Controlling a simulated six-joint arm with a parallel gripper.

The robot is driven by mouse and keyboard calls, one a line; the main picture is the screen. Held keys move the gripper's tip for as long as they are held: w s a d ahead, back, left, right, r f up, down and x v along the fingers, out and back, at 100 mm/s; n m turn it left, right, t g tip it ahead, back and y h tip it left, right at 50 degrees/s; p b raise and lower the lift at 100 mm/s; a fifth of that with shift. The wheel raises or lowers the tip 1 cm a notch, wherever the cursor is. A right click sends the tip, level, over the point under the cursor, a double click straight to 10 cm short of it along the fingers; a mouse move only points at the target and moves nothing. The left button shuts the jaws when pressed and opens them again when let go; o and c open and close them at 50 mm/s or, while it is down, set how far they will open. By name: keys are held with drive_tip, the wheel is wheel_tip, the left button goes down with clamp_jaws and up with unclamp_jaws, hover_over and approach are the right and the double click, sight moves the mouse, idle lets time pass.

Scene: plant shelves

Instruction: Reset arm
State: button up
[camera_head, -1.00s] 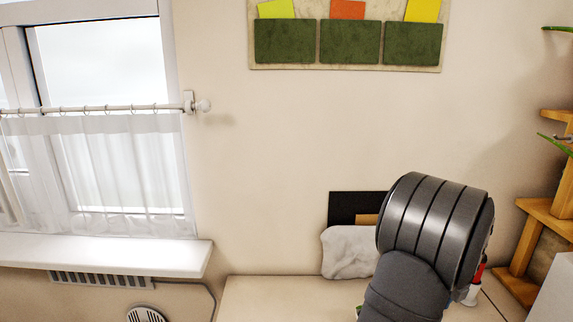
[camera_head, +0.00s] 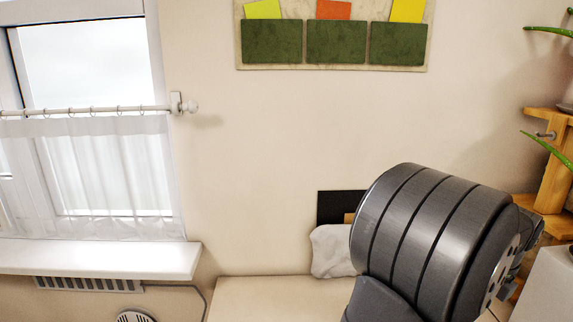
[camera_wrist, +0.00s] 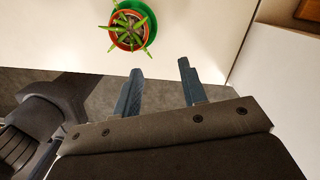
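My gripper (camera_wrist: 160,78) shows in the wrist view with its two blue-grey fingers apart and nothing between them. It is above the edge of a white surface (camera_wrist: 50,35). In the head view my dark arm fills the lower right, and the fingers cannot be made out there. A potted aloe-like plant (camera_wrist: 130,28) in a red pot with a green saucer stands on the white surface, beyond the fingertips and apart from them.
In the head view a pale counter (camera_head: 270,298) runs along the wall. A white cloth (camera_head: 330,250) lies there by a black panel (camera_head: 335,205). A wooden plant shelf (camera_head: 553,180) stands at the right, and a window sill (camera_head: 100,257) juts out at the left.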

drive_tip(key=w+a+f+n, duration=0.1)
drive_tip(key=w+a+n, duration=0.35)
drive_tip(key=w, duration=0.35)
drive_tip(key=w+a+f+n+g, duration=0.1)
drive_tip(key=w+a+n, duration=0.35)
drive_tip(key=w, duration=0.35)
drive_tip(key=w+a+f+n, duration=0.1)
drive_tip(key=w+a+n, duration=0.3)
drive_tip(key=w+a, duration=0.25)
drive_tip(key=shift+y, duration=0.4)
drive_tip(key=shift+w+d+f, duration=0.15)
drive_tip(key=shift+d+f, duration=0.05)
drive_tip(key=shift+f, duration=0.6)
drive_tip(key=shift+w+d+f, duration=0.1)
drive_tip(key=shift+d+f, duration=0.05)
drive_tip(key=shift+f, duration=0.7)
drive_tip(key=shift+w+d+f, duration=0.15)
drive_tip(key=shift+d+f, duration=0.05)
drive_tip(key=shift+f, duration=0.6)
drive_tip(key=shift+r, duration=0.1)
wheel_tip(320, 180, up, 5)
drive_tip(key=s+d+r+m, duration=0.1)
drive_tip(key=s+d+m, duration=0.7)
drive_tip(key=s, duration=0.5)
drive_tip(key=shift+s+d+r+t, duration=0.3)
drive_tip(key=shift+d+t, duration=0.1)
drive_tip(key=shift+d, duration=0.85)
